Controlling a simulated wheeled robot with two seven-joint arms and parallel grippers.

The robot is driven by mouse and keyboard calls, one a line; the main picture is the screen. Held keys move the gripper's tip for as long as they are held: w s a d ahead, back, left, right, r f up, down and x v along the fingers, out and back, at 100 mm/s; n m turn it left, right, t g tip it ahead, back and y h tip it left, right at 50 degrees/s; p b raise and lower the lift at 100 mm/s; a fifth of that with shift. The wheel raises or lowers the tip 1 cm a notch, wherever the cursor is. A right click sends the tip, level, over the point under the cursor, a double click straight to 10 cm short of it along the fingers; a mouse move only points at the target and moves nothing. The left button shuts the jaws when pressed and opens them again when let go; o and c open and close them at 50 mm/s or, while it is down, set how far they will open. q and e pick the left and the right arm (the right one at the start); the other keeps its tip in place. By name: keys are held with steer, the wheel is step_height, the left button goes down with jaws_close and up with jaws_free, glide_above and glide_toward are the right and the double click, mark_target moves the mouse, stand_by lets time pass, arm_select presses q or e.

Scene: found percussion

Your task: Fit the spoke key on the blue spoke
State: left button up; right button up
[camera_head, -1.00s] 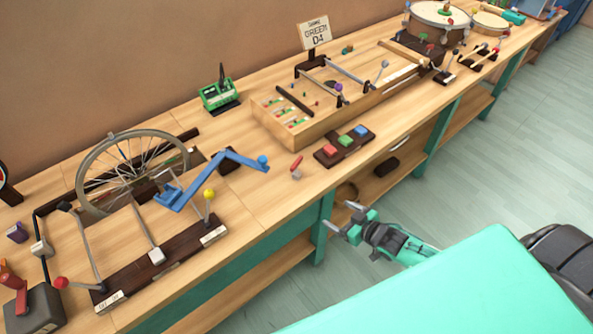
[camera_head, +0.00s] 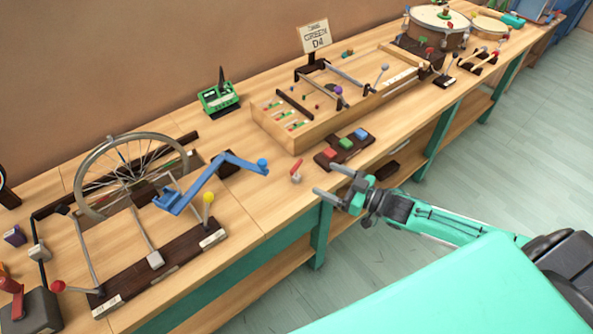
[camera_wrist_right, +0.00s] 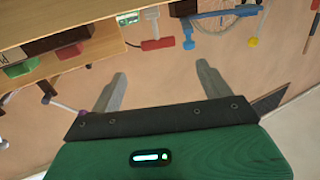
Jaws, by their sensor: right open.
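The spoke key (camera_head: 297,167), a small tool with a red handle and a grey end, is on the bench near its front edge. It also shows in the right wrist view (camera_wrist_right: 157,44), ahead of the fingers. The spoked wheel (camera_head: 88,181) stands at the left of the bench. Its spokes are too fine to tell which is blue. My right gripper (camera_head: 326,181) is open and empty at the bench's front edge, just right of the key and apart from it; its fingers (camera_wrist_right: 160,74) are spread in the wrist view. My left gripper is out of view.
A blue crank (camera_head: 215,172) and a yellow-knobbed lever (camera_head: 208,197) stand between the wheel and the key. A dark block with red, green and blue buttons (camera_head: 345,144) lies just right of the key. Bare bench (camera_head: 265,205) lies left of the key.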

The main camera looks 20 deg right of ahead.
mark_target(298, 166)
steer(key=x, duration=0.4)
steer(key=shift+w+a, duration=0.2)
steer(key=shift+w, duration=0.15)
steer(key=shift+w+a, duration=0.3)
steer(key=shift+w, duration=0.1)
steer(key=shift+w+a+p, duration=0.25)
steer(key=shift+w+p, duration=0.15)
steer(key=x, duration=0.3)
steer(key=shift+w+f+p, duration=0.1)
steer(key=shift+p, duration=0.3)
steer(key=shift+w+a, duration=0.3)
steer(key=shift+w, duration=0.1)
steer(key=shift+f, duration=0.1)
steer(key=c, duration=1.1)
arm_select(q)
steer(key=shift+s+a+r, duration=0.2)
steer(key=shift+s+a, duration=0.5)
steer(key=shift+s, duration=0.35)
